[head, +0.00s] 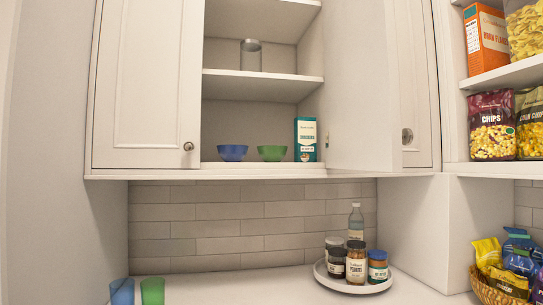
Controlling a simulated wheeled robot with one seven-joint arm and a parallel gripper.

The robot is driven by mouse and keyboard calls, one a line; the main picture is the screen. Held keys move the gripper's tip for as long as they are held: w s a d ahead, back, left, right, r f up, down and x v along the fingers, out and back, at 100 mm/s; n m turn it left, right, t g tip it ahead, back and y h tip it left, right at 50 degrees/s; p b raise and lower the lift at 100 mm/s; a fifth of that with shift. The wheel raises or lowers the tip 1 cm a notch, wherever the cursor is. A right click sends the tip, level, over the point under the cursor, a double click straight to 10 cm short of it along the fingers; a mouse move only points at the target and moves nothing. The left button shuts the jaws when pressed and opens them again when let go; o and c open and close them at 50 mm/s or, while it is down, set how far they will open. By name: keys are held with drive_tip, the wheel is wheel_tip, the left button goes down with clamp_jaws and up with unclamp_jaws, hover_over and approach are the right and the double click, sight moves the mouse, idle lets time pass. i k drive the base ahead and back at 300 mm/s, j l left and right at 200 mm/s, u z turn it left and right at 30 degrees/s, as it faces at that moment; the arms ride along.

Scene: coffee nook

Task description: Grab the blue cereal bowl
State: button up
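The blue cereal bowl (233,153) stands upright on the bottom shelf of the open wall cabinet, towards the left of the opening. My gripper is not in view.
A teal box (306,139) stands right of the green bowl. A glass jar (251,55) is on the shelf above. The left cabinet door (150,88) is shut; the right door (366,88) stands open. Below, the counter holds cups (152,291) and a jar tray (325,279).

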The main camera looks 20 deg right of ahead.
sight(229, 154)
drive_tip(key=i+j, duration=0.9)
drive_tip(key=i+l+z, duration=0.05)
drive_tip(key=i, duration=0.1)
